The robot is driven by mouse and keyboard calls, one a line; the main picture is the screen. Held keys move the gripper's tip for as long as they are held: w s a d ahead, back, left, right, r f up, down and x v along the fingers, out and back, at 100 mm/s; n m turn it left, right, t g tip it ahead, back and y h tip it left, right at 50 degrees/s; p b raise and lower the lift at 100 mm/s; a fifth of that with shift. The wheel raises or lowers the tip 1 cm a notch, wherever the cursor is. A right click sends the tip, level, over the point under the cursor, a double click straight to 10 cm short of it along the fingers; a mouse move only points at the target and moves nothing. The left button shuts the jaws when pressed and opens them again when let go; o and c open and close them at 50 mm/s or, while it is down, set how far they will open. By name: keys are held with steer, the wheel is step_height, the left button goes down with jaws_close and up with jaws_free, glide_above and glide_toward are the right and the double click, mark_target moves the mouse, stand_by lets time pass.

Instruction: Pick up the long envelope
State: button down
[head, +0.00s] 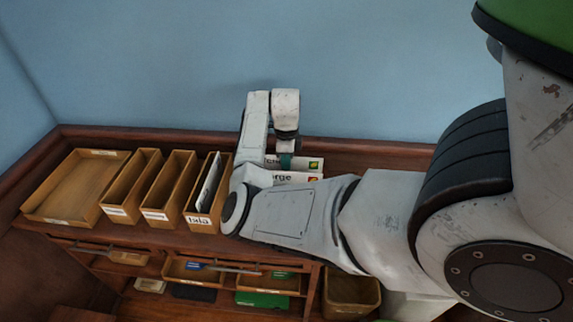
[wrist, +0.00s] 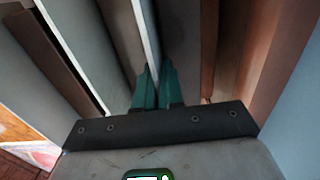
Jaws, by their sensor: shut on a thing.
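My gripper (head: 286,160) reaches down behind my forearm at the back of the bookcase top, and its teal fingers are mostly hidden in the head view. In the wrist view my gripper (wrist: 157,84) is shut on a thin white upright sheet, likely the long envelope (wrist: 146,35), seen edge-on between the fingertips. In the head view two white envelopes with print and green-yellow marks show by the fingers, one behind (head: 307,163) and one in front (head: 296,179). I cannot tell which of these is held. My arm hides their left parts and lower edges.
Left of my arm stand a wide shallow wooden tray (head: 42,211), two narrow wooden boxes (head: 117,213) (head: 157,216) and a box (head: 200,222) holding upright papers. Pale upright panels and brown wooden walls flank the fingers closely in the wrist view. A blue wall (head: 180,70) rises behind.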

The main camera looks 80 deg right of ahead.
step_height(320, 180, up, 17)
steer(key=b, duration=0.1)
steer(key=shift+r, duration=0.2)
steer(key=shift+s, duration=0.1)
stand_by(0.6)
